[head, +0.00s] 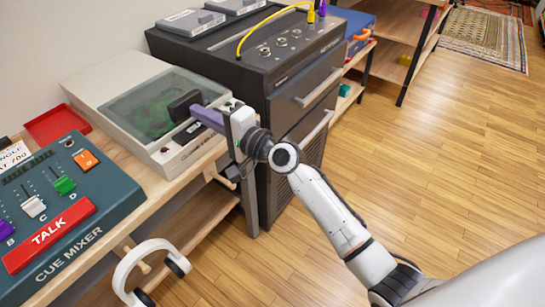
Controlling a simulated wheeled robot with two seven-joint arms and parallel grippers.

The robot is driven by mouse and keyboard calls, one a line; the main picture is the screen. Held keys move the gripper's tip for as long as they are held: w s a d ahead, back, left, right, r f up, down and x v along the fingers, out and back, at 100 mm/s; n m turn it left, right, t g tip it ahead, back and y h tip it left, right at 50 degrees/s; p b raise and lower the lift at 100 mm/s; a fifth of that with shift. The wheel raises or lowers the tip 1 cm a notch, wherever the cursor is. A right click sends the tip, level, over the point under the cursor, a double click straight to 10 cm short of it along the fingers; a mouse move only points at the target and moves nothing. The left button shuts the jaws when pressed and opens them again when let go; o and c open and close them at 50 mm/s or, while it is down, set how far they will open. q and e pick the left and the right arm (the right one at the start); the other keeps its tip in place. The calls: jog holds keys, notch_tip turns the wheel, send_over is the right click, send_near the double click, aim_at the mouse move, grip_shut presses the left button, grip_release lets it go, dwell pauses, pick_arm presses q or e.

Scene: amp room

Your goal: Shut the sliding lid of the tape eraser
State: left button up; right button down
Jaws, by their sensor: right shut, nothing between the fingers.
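The tape eraser (112,74) is a low off-white box on the wooden bench at the left. Its lid (128,101) looks like a smoky see-through panel on the top, with something green showing beneath it. I cannot tell how far along its slide the lid stands. My right gripper (190,106) is shut and empty over the right part of the panel, its dark tip pointing left. The gripper hides the panel's right part and the box's right corner. I cannot tell whether it touches the lid. My left gripper is not in view.
A cue mixer (110,194) with sliders stands in front of the eraser, and a red tray (57,124) lies left of it. A tall black amp cabinet (260,75) stands close behind my right gripper. White headphones (128,262) hang below the bench edge. The floor at the right is clear.

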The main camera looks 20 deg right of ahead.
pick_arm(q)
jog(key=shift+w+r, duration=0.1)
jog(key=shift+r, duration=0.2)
pick_arm(e)
jog(key=shift+w+a+r, duration=0.1)
jog(key=shift+a+r, duration=0.05)
jog(key=shift+r, duration=0.2)
